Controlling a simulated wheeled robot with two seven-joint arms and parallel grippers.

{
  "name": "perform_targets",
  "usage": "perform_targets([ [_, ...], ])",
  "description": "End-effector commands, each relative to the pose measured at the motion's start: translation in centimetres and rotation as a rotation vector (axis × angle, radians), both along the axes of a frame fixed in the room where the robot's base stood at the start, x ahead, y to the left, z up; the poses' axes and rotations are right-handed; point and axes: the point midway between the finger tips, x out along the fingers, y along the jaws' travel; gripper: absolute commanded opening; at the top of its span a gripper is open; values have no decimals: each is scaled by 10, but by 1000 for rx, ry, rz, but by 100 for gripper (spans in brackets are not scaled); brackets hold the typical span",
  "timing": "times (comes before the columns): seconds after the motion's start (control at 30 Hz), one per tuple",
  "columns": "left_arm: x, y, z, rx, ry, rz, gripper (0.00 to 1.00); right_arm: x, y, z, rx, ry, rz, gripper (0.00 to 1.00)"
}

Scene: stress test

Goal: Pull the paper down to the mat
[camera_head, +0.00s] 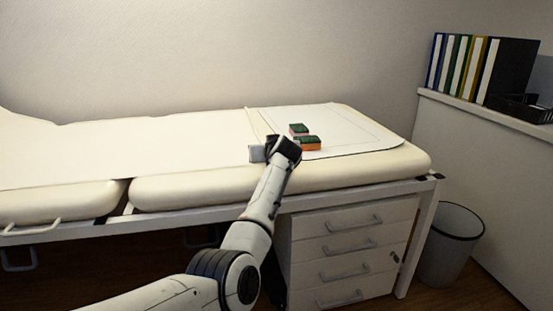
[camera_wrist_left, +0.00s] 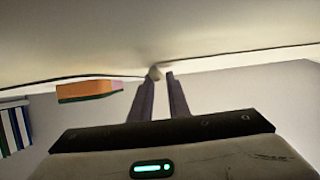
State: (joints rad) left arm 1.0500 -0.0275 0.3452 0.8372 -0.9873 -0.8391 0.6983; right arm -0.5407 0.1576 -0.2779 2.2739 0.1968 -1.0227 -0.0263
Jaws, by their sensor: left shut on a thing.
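The cream paper (camera_head: 120,150) lies along the padded bed, running from the left to about the bed's middle. The thin pale mat (camera_head: 350,135) lies flat on the right part of the bed, with a line along its border. My left gripper (camera_head: 258,153) is at the paper's right end, near the mat's left side. In the left wrist view its fingers (camera_wrist_left: 163,75) are close together at a pale edge, shut on the paper; a small pale bit shows at the tips. The exact grip is hard to make out. My right gripper is in neither view.
Two sponges, one behind (camera_head: 298,129) and one in front (camera_head: 311,145), sit on the mat just right of my left gripper. Drawers (camera_head: 350,250) stand under the bed, a bin (camera_head: 450,245) beside it. Binders (camera_head: 470,65) stand on a ledge at right.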

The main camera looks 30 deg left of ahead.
Motion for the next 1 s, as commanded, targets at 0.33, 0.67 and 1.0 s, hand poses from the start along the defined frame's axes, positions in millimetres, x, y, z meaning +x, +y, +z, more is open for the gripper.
perform_targets([
  [0.33, -1, 9, 0, 3, 0, 21, 0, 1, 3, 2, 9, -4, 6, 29],
  [0.67, 0, 7, 1, 3, -1, 19, 34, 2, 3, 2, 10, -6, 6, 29],
  [1.0, -1, 4, 2, 2, 0, 17, 34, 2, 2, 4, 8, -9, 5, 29],
])
